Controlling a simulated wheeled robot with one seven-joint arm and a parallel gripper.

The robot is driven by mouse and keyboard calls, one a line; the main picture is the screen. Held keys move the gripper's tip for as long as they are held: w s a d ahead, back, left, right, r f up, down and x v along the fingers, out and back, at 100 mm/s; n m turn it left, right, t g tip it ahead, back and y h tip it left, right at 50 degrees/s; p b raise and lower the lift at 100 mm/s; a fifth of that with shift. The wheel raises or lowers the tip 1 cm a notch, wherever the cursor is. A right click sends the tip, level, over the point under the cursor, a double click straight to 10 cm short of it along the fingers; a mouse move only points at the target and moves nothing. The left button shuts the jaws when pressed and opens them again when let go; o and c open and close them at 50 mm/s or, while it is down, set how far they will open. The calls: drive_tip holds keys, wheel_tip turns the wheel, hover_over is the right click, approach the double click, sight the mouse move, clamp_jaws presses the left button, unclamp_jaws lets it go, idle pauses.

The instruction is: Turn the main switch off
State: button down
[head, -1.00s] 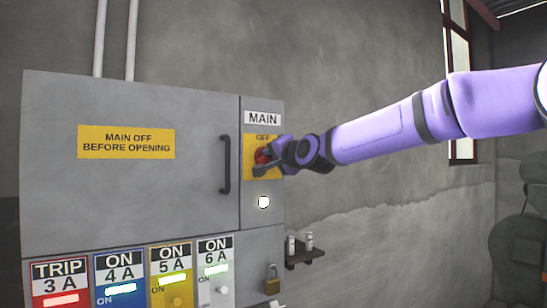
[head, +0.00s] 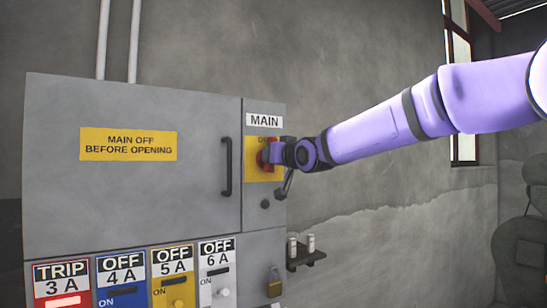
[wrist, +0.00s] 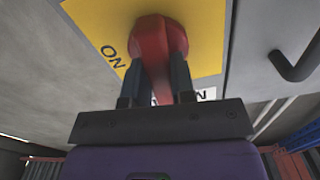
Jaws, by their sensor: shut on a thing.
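The main switch is a red knob (head: 267,153) on a yellow plate (head: 250,170) under the MAIN label, at the right of the grey cabinet. My gripper (head: 275,154) reaches it from the right and covers part of it. In the wrist view the red knob (wrist: 158,40) sits between the two dark fingers of my gripper (wrist: 156,78), which are shut on it. The knob's grip lies along the fingers, toward the partly hidden MAIN label (wrist: 205,95). "ON" shows on the plate to the left there. The lamp (head: 265,203) below the switch is dark.
The cabinet door has a black handle (head: 226,166) left of the switch. Below, the 4 A, 5 A and 6 A units read OFF; the 3 A unit (head: 62,285) reads TRIP with a red light. A padlock (head: 274,283) and small shelf (head: 306,257) are at lower right.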

drive_tip(key=shift+f+n, duration=0.1)
drive_tip(key=shift+n, duration=0.5)
drive_tip(key=c, duration=1)
unclamp_jaws()
drive_tip(key=shift+o, duration=0.2)
drive_tip(key=v, duration=1)
drive_tip(key=shift+s+d, duration=0.2)
drive_tip(key=shift+s, duration=0.15)
